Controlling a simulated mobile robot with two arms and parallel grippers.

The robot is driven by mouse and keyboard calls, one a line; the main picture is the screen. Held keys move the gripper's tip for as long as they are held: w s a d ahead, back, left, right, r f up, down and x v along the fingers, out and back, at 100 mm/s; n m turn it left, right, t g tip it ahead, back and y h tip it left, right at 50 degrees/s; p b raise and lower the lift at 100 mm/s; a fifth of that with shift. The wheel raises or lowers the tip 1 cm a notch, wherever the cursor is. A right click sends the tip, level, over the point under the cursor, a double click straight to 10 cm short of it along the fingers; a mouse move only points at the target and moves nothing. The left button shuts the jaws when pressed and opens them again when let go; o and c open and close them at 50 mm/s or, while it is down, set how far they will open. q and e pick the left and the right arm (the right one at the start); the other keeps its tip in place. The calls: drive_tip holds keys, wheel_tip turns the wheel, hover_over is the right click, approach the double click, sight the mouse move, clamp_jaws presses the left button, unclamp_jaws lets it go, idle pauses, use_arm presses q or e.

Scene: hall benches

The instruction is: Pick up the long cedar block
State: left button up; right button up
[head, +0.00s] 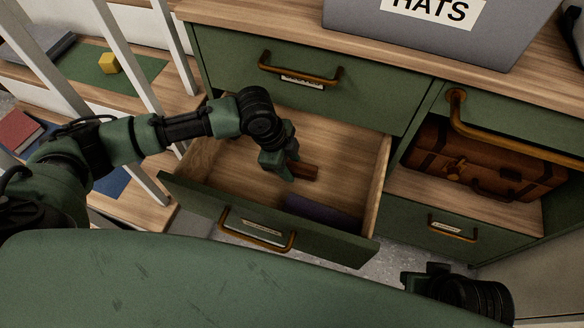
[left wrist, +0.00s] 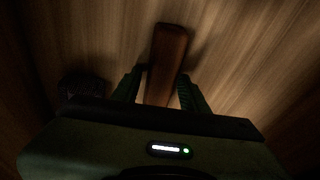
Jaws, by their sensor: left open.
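The long cedar block (head: 304,171) is a reddish-brown bar lying on the wooden floor of the open drawer (head: 237,155). It also shows in the left wrist view (left wrist: 168,55), pointing away from me. My left gripper (head: 281,172) reaches down into the drawer at the block's near end. In the left wrist view its two fingers (left wrist: 161,92) are open, one on each side of the block's near part. I cannot tell whether they touch it. The block's near end is hidden behind the gripper body. Part of my right arm shows at bottom right, but its fingers do not.
A dark blue-purple item (head: 322,213) lies at the drawer's front right. A small dark object (left wrist: 83,88) is left of the gripper in the left wrist view. The drawer front (head: 265,226) and side walls surround the arm. A brown suitcase (head: 485,160) sits in the right cubby.

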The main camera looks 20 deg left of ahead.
use_arm(q)
clamp_jaws()
drive_tip(key=shift+r, duration=0.1)
